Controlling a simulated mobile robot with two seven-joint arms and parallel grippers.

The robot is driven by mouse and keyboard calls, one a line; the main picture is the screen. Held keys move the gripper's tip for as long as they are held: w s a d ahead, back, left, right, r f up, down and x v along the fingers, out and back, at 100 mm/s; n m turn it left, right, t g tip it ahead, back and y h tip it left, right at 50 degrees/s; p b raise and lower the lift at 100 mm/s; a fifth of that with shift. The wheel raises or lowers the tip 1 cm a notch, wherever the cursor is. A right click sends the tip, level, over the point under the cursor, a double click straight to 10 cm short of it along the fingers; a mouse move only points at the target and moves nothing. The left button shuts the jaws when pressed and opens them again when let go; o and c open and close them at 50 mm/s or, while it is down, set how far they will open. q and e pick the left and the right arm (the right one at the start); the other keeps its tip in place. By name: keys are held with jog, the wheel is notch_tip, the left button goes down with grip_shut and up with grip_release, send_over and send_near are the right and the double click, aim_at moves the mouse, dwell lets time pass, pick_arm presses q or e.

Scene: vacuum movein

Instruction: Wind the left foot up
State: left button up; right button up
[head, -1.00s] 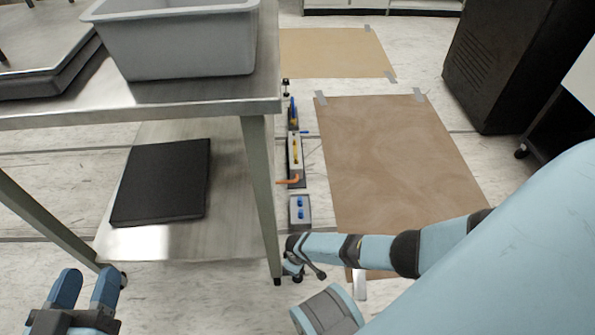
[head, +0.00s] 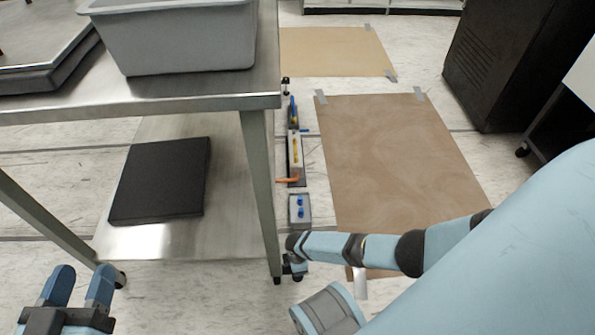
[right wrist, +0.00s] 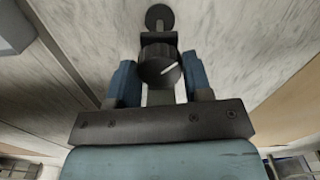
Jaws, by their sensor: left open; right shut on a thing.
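In the right wrist view a dark ribbed round knob (right wrist: 160,66) with a white line on its face sits between the blue fingers of my right gripper (right wrist: 160,85). A dark round foot pad (right wrist: 159,17) shows just beyond it, over the pale floor. My right gripper is shut on the knob. In the head view my right wrist (head: 296,246) reaches low beside the front right leg of the steel table (head: 180,103); its fingers are mostly hidden there. My left gripper (head: 80,286) is open and empty at the lower left, apart from the table.
A grey bin (head: 185,45) stands on the table, and a black slab (head: 160,180) lies on its lower shelf. Trays with small tools (head: 295,160) lie on the floor right of the leg. A brown sheet (head: 395,160) is taped down beyond. A black cabinet (head: 500,65) stands upper right.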

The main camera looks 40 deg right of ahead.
jog(key=n, duration=0.2)
jog(key=shift+n, duration=0.4)
jog(key=n+b, duration=0.1)
jog(key=n, duration=0.1)
jog(key=shift+n, duration=0.4)
pick_arm(q)
jog(key=shift+w+a+r+m, duration=0.2)
jog(key=shift+w+m, duration=0.15)
jog(key=shift+m, duration=0.15)
pick_arm(e)
jog(key=shift+n, duration=0.7)
pick_arm(q)
jog(key=shift+d, duration=0.1)
pick_arm(e)
jog(key=o, duration=0.9)
pick_arm(q)
jog(key=shift+s+t, duration=0.1)
jog(key=shift+t, duration=0.2)
